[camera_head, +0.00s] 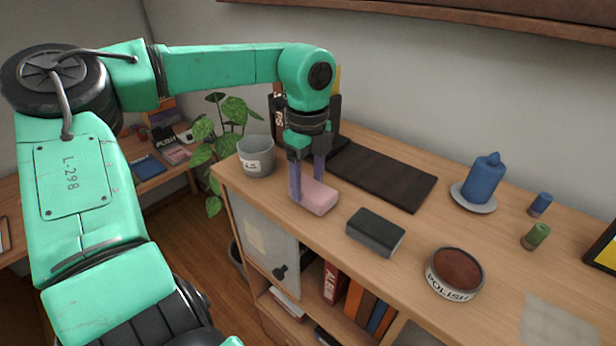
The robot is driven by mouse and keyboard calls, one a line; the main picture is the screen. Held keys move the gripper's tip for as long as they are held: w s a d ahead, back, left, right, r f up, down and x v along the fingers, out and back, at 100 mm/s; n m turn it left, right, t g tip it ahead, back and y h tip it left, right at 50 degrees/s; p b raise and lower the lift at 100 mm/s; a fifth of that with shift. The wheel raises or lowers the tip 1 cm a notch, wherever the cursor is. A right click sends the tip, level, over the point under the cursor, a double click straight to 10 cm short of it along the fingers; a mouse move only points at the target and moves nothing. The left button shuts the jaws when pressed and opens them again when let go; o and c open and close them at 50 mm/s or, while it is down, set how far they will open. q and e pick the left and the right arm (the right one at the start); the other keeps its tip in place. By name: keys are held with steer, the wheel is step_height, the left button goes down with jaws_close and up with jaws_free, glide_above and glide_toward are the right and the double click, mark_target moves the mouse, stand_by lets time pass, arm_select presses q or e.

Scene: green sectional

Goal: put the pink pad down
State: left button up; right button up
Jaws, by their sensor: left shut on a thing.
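The pink pad (318,197) is a small rounded block at the front left of the wooden cabinet top (460,226). My left gripper (309,188) points down over it, with its purple fingers shut on the pad's left part. The pad looks to be at or just above the surface; I cannot tell whether it touches. My right gripper is not in view.
A dark grey block (375,232) lies right of the pad, with a polish tin (454,273) beyond it. A grey pot (257,156) stands left, and a dark mat (381,174) lies behind. A blue candle (484,179) stands on a saucer (474,205) at the back right.

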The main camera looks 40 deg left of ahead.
mark_target(308, 186)
arm_select(q)
steer(key=shift+f, duration=0.2)
steer(key=o, duration=1.2)
steer(key=shift+r, duration=0.15)
steer(key=shift+r, duration=0.3)
step_height(308, 186, up, 12)
steer(key=b, duration=0.3)
steer(key=shift+f, duration=0.15)
